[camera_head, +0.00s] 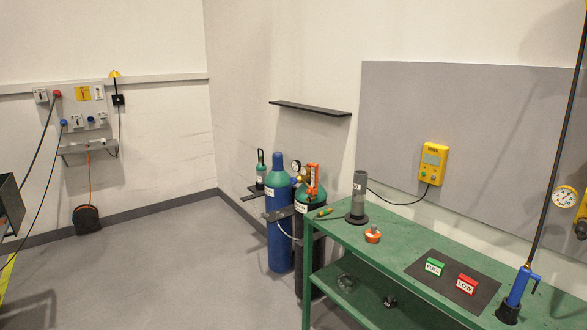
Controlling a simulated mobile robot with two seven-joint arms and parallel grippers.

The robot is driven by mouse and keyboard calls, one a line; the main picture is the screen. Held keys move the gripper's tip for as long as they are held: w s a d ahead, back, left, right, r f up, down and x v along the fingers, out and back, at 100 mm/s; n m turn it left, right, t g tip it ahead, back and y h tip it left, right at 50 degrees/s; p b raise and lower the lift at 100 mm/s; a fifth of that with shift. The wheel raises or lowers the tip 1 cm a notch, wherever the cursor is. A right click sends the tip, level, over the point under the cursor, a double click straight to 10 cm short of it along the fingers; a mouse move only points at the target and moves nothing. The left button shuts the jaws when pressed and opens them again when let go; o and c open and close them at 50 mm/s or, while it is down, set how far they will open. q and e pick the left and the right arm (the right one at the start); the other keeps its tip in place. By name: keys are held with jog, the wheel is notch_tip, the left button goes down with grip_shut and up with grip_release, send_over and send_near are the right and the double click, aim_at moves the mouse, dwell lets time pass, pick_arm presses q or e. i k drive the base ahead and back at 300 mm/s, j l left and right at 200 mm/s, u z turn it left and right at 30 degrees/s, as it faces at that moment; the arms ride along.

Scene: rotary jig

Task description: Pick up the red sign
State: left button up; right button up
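The red sign (467,285) is a small block with a white label reading "LOW". It sits on a dark mat (428,267) on the green table (395,238) at the lower right. A similar green sign (435,266) reading "FULL" stands just left of it on the same mat, apart from it. Neither of my grippers shows in the head view.
A blue hand tool with a hose (516,292) stands right of the mat. An orange item (373,234), a grey cylinder (358,196) and a screwdriver-like tool (324,212) are at the table's left end. Gas cylinders (279,220) stand beside the table.

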aim_at(465, 284)
jog(key=k+j+z, duration=0.1)
jog(key=z, duration=1.15)
